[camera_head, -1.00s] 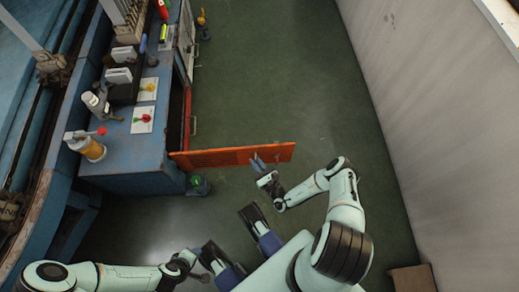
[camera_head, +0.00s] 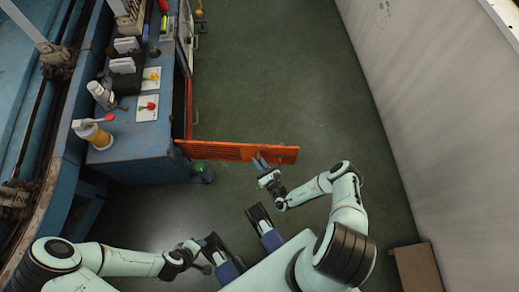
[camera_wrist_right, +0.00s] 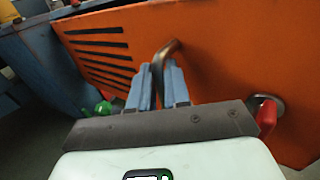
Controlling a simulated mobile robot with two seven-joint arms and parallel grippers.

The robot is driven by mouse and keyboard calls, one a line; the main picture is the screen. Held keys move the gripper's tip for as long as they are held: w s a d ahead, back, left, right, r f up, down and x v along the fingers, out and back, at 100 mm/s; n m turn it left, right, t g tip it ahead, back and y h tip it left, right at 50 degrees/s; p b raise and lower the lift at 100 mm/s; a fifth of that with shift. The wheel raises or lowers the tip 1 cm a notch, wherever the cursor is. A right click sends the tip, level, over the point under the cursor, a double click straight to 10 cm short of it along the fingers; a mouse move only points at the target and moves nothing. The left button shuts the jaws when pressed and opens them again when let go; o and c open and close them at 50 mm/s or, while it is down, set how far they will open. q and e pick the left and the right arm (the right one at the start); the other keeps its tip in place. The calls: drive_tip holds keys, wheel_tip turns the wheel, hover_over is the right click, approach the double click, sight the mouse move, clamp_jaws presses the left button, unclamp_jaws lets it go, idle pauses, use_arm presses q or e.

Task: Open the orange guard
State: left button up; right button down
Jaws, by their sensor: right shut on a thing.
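The orange guard (camera_head: 225,151) is a flat slotted panel. It stands swung out from the front of the blue machine cabinet (camera_head: 137,148), about square to it, with its free end to the right. My right gripper (camera_head: 259,163) is at the guard near that free end. In the right wrist view its two blue-grey fingers (camera_wrist_right: 161,88) are shut on the guard's bent metal handle (camera_wrist_right: 167,52). The slots in the orange panel (camera_wrist_right: 225,50) lie left of the handle. My left gripper (camera_head: 205,262) is low in the head view, away from the guard; its jaws are unclear.
A red knob (camera_wrist_right: 267,117) sits on the guard right of my fingers. A green-topped item (camera_head: 201,170) stands on the floor by the cabinet corner. A brown box (camera_head: 416,268) is by the right wall. The green floor (camera_head: 290,80) beyond the guard is clear.

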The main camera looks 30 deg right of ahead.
drive_tip(key=shift+a, duration=0.45)
drive_tip(key=c, duration=1.3)
unclamp_jaws()
drive_tip(key=shift+w, duration=0.1)
drive_tip(key=shift+c, duration=0.2)
drive_tip(key=shift+d, duration=0.1)
drive_tip(key=shift+d, duration=0.15)
use_arm(q)
drive_tip(key=s+r+p, duration=0.1)
drive_tip(key=s+d+r+g+p, duration=0.1)
drive_tip(key=shift+s+d+r, duration=0.1)
drive_tip(key=shift+s+d, duration=0.05)
drive_tip(key=shift+s, duration=0.25)
use_arm(e)
drive_tip(key=s, duration=1.3)
drive_tip(key=shift+s+a, duration=0.2)
drive_tip(key=shift+a, duration=0.2)
